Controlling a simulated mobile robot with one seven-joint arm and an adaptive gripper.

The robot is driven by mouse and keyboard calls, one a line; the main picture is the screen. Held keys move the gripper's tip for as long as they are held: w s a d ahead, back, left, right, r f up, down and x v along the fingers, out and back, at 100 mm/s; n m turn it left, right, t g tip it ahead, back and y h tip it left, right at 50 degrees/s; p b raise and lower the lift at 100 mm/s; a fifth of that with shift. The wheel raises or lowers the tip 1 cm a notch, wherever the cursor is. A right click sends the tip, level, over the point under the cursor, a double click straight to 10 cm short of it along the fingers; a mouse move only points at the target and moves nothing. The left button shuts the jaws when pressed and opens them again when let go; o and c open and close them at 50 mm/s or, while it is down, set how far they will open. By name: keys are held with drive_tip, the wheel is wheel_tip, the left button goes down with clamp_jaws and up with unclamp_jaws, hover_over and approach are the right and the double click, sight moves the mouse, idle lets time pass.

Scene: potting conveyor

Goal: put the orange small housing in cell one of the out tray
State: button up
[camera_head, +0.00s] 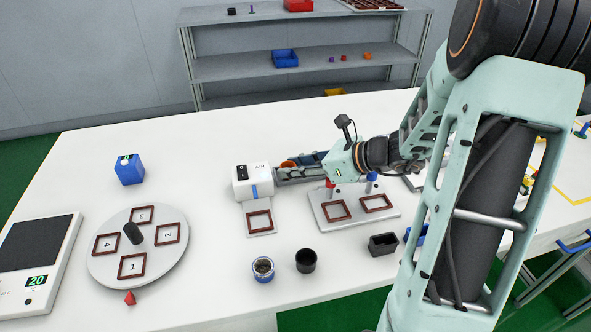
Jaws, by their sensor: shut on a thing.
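My gripper (285,172) reaches left over the table, just right of the white "AIR" unit (250,183). It is shut on a small orange housing (289,164), of which only a little shows; the jaws hide the rest. I cannot tell whether the housing is clear of the table. A light plate (333,221) with two brown square frames lies below and right of the gripper. No label marks it as the out tray, and I cannot read a cell number on it.
A round turntable (158,275) with numbered brown frames stands left, beside a scale (33,285). A blue box (129,169) stands behind it. In front are a blue-sided cup (263,277), a black cup (306,262) and a black box (383,244). The table's back left is clear.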

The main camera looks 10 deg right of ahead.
drive_tip(key=shift+s+f+b, duration=0.3)
drive_tip(key=shift+f+b, duration=0.2)
drive_tip(key=shift+f, duration=0.15)
drive_tip(key=o, duration=1.1)
drive_tip(key=shift+f, duration=0.1)
drive_tip(key=shift+r+p, duration=0.4)
drive_tip(key=shift+r, duration=0.05)
drive_tip(key=shift+d+r, duration=0.2)
drive_tip(key=shift+r, duration=0.1)
drive_tip(key=p+v, duration=0.2)
drive_tip(key=v, duration=0.9)
drive_tip(key=shift+s+d+r, duration=0.1)
drive_tip(key=shift+r, duration=0.15)
